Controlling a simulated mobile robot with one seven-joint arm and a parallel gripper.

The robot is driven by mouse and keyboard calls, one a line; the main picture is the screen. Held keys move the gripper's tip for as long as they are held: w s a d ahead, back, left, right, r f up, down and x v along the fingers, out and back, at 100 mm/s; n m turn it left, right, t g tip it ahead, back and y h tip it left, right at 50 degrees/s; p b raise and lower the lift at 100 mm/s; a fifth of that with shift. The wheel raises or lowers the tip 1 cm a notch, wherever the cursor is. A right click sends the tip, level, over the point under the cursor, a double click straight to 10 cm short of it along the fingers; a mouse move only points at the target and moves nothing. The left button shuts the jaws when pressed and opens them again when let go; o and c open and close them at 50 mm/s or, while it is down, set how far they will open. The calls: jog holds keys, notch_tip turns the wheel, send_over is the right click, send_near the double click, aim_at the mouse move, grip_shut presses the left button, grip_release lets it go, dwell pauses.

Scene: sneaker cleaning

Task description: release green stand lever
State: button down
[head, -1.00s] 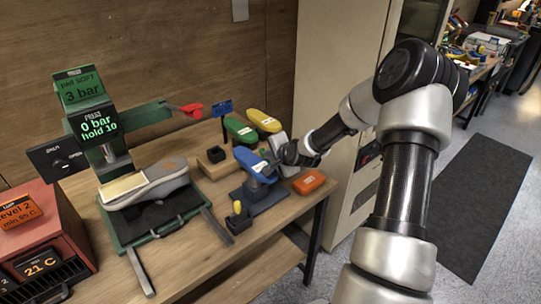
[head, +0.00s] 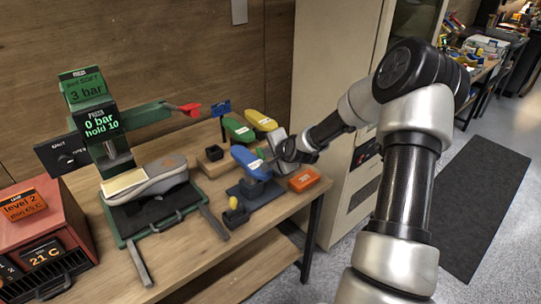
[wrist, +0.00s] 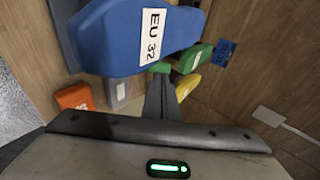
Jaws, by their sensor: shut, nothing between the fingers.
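No green-handled lever is clearly identifiable. In the head view a green press stand (head: 122,228) carries a grey-and-cream sneaker (head: 150,181), and a red-tipped lever (head: 190,109) ends its green arm. A blue shoe last (head: 248,160) labelled EU 32 sits on a dark blue stand (head: 258,192) with a yellow knob (head: 233,203). My gripper (head: 280,152) is beside the blue last, shut and empty. In the wrist view the blue last (wrist: 115,38) fills the upper left, above my dark fingers (wrist: 162,95). A small green piece (wrist: 160,67) shows at their tip; I cannot tell what it belongs to.
Green (head: 238,129) and yellow (head: 261,120) lasts stand behind the blue one. A red heater box (head: 45,235) is at far left. A cabinet (head: 345,100) stands behind.

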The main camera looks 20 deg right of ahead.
jog(key=a+v, duration=0.1)
jog(key=v, duration=0.9)
jog(key=shift+w+d+r, duration=0.2)
jog(key=shift+d+r, duration=0.2)
